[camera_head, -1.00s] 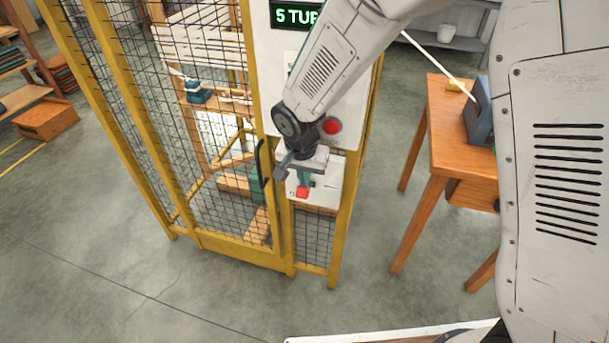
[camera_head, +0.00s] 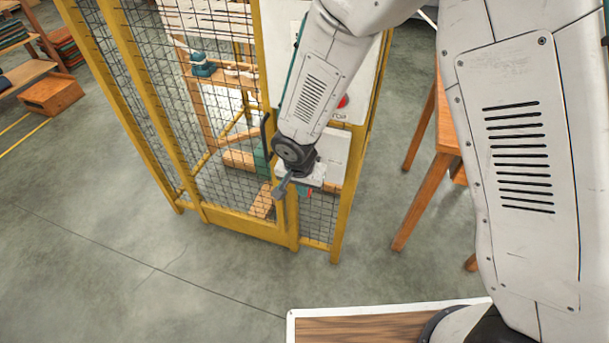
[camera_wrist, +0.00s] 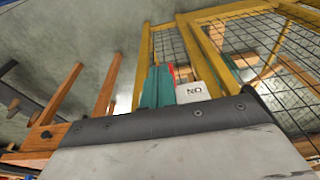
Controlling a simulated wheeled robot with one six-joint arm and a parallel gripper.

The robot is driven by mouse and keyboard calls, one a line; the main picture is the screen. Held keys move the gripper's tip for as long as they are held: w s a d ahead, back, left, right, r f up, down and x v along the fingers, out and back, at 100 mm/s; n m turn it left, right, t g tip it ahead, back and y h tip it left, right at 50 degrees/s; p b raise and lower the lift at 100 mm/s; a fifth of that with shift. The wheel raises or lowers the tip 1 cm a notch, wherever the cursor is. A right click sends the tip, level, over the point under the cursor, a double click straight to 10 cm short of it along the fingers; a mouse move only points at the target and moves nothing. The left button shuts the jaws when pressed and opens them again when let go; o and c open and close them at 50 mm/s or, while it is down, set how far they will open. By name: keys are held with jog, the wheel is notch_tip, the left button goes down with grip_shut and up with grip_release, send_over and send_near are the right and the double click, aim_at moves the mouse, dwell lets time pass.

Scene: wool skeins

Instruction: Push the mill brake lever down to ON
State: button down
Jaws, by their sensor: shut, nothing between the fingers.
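The mill brake lever is mostly hidden by my gripper. A sliver of its red end (camera_wrist: 172,70) shows beside my teal fingers in the wrist view. The white brake plate (camera_head: 335,152) is on the yellow cage's front post. Its ON label (camera_wrist: 194,91) appears upside down, just right of the fingers in the wrist view. My gripper (camera_wrist: 158,88) is shut and empty, close to the lever at the plate's lower part. In the head view my gripper (camera_head: 306,191) is partly hidden by my wrist. I cannot tell whether the fingers touch the lever.
The yellow mesh cage (camera_head: 186,150) stands left of the plate, with a dark door handle (camera_head: 266,135). A wooden table (camera_head: 427,190) stands right. Grey floor in front is clear.

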notch_tip(320, 180, down, 2)
jog(key=shift+s+f, duration=0.1)
jog(key=shift+r, duration=0.8)
